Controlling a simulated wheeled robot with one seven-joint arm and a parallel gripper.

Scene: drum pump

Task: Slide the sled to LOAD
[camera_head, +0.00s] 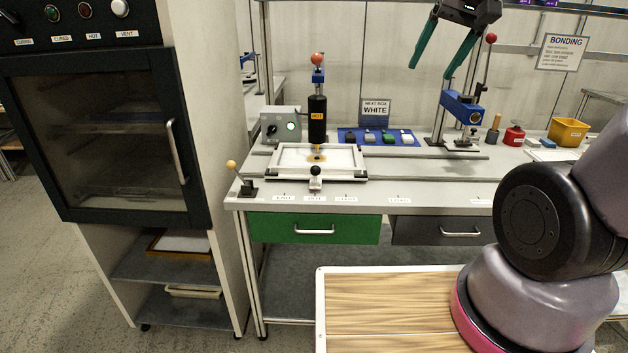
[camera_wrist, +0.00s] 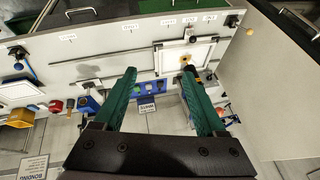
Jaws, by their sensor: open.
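The sled is a white rectangular frame (camera_head: 283,152) on rails along the bench, with a black knob (camera_head: 316,171) at its front. It sits toward the bench's left end, under a black cylinder with an orange label (camera_head: 317,116). The knob lines up with the second label from the left (camera_head: 315,198); I cannot read its word surely. The sled also shows in the wrist view (camera_wrist: 206,43), beyond my right fingertip. My gripper (camera_head: 434,74) is open and empty, high above the bench, right of the sled. Its green fingers also show in the wrist view (camera_wrist: 158,72).
A yellow-knobbed lever (camera_head: 247,184) stands at the bench's left front. A blue tray (camera_head: 350,137) with small blocks lies behind the rails. The rails between sled and stand look clear.

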